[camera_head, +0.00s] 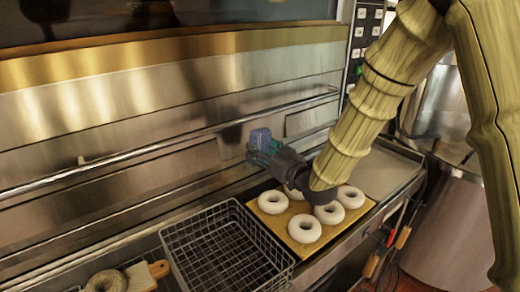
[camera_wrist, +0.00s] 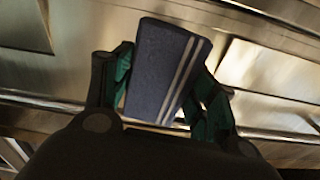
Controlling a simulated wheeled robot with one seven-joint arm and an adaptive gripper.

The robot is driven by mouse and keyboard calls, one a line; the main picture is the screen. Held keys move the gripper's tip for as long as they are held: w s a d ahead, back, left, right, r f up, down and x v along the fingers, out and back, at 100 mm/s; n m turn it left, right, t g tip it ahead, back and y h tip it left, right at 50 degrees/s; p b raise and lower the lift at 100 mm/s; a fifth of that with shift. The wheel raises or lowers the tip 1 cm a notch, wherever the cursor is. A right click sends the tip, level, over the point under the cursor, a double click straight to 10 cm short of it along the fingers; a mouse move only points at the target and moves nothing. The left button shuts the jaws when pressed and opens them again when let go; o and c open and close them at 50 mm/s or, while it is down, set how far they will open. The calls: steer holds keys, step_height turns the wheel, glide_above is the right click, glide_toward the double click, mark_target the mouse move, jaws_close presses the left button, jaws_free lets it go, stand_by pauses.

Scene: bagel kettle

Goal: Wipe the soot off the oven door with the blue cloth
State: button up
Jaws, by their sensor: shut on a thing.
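The blue cloth (camera_head: 260,137) is a folded block, held between the fingers of my gripper (camera_head: 266,149) in front of the oven's metal front. In the wrist view the cloth (camera_wrist: 160,70) is dark blue with pale stripes, and the fingers of my gripper (camera_wrist: 165,80) press on its two sides. The oven door (camera_head: 150,95) is a brushed metal panel with a long bar handle (camera_head: 120,157) across it. I cannot make out any clear soot patch. Whether the cloth touches the door cannot be told.
Below stands a black wire basket (camera_head: 226,250). To its right, pale bagels (camera_head: 304,228) lie on a wooden board (camera_head: 328,232), under my arm. A seeded bagel (camera_head: 106,282) sits at lower left. A metal pot (camera_head: 455,190) stands at right.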

steer(key=shift+s+d, duration=0.1)
steer(key=shift+v, duration=1.35)
steer(key=shift+o, duration=1)
steer(key=c, duration=0.3)
